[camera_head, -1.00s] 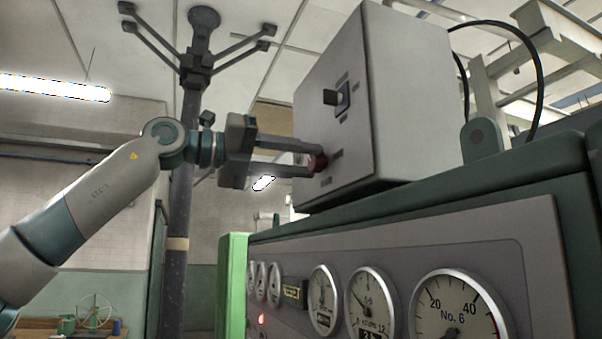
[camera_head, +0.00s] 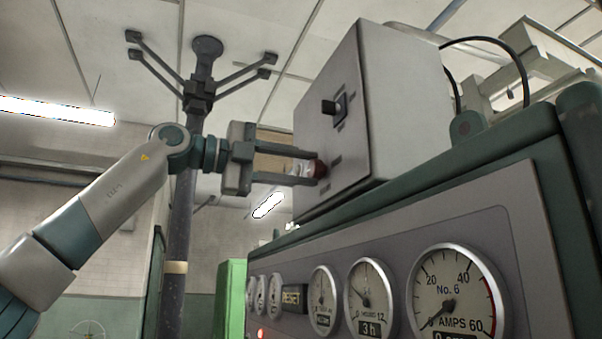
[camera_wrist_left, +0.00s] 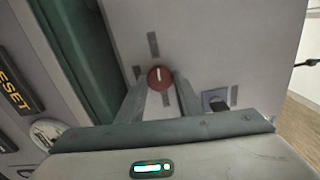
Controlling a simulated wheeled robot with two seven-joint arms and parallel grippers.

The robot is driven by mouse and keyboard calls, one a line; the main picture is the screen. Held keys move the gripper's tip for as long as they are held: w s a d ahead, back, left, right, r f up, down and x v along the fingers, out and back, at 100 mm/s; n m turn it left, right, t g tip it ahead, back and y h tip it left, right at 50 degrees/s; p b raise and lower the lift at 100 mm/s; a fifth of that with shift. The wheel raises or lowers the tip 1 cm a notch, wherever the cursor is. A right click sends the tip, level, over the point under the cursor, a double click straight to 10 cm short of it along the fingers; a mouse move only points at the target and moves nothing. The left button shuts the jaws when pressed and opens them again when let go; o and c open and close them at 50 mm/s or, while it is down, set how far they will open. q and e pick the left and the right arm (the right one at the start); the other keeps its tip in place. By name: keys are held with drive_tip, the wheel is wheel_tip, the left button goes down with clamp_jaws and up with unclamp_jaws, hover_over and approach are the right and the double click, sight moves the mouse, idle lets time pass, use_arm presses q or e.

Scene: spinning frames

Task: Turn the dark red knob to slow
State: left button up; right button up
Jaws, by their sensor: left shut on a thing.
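The dark red knob (camera_head: 320,169) is on the front face of the grey control box (camera_head: 330,120), low down. It also shows in the left wrist view (camera_wrist_left: 160,78) as a round red disc with a pale pointer line, pointing nearly straight up in that picture. Grey label plates sit around it, their text too small to read. My left gripper (camera_head: 314,168) is shut on the dark red knob, one finger on each side; its fingers (camera_wrist_left: 160,84) show below the knob in the wrist view. My right gripper is not in view.
A black switch (camera_head: 329,107) sits above the knob on the same face. The box stands on a green machine cabinet with round gauges (camera_head: 451,303) and a RESET plate (camera_head: 294,298). A dark post (camera_head: 178,230) stands behind my left arm.

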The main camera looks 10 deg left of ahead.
use_arm(q)
drive_tip(key=shift+n, duration=0.5)
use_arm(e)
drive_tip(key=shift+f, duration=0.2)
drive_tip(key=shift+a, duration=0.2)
use_arm(q)
drive_tip(key=o, duration=1)
drive_tip(key=shift+w, duration=0.1)
drive_tip(key=shift+o, duration=0.2)
drive_tip(key=shift+a, duration=0.15)
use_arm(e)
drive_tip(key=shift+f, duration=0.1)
use_arm(q)
drive_tip(key=shift+s+a+f+b, duration=0.1)
drive_tip(key=shift+s+a+b, duration=0.4)
drive_tip(key=shift+a, duration=0.1)
drive_tip(key=b+v, duration=0.3)
drive_tip(key=v, duration=1.2)
drive_tip(key=shift+s+a, duration=0.25)
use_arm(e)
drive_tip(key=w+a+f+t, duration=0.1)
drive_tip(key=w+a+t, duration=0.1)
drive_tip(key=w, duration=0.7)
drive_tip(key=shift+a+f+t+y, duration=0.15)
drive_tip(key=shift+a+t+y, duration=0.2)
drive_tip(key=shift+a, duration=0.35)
